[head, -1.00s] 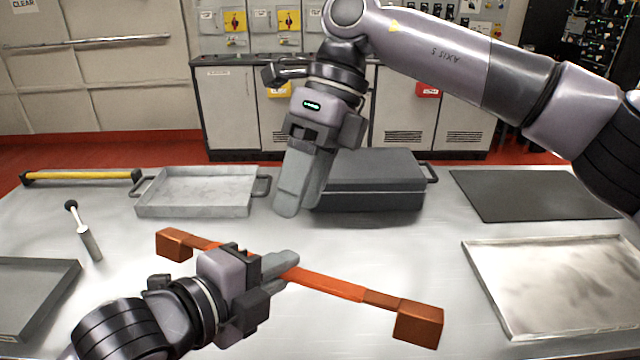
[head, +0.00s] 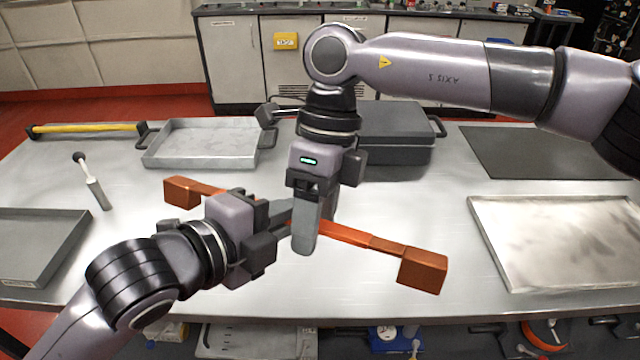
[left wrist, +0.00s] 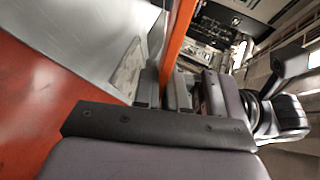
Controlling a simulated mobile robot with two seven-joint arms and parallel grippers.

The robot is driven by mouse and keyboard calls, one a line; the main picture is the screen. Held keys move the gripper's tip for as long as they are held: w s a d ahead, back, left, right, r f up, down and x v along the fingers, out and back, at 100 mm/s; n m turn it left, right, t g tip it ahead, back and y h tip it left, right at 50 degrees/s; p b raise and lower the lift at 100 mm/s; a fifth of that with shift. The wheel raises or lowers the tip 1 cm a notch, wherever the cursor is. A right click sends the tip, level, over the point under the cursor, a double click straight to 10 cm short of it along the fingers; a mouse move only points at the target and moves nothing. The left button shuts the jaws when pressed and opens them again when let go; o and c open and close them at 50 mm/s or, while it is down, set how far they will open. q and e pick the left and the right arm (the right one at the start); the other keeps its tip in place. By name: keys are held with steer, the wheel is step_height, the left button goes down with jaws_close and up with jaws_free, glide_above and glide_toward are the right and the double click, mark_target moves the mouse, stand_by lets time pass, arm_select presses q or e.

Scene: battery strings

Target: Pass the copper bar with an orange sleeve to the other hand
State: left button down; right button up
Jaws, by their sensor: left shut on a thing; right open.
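The copper bar with an orange sleeve (head: 342,233) runs slantwise above the table in the head view, with a copper block at each end. My left gripper (head: 283,222) is shut on the bar near its middle. The orange sleeve also shows in the left wrist view (left wrist: 179,35), crossing in front of the fingers. My right gripper (head: 308,235) is open and points down at the bar, just right of the left gripper. Its near finger hides part of the sleeve. I cannot tell whether it touches the bar.
A grey tray (head: 205,160) and a dark grey case (head: 395,160) stand at the back. A black mat (head: 545,150) and a pale tray (head: 490,245) lie at the right.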

arm_select(q)
steer(key=shift+r, duration=0.15)
arm_select(e)
steer(key=shift+s+a+f, duration=0.1)
steer(key=shift+s+f, duration=0.1)
steer(key=shift+f, duration=0.3)
jaws_close()
arm_select(q)
steer(key=c, duration=1.1)
jaws_free()
arm_select(e)
steer(key=shift+r, duration=0.15)
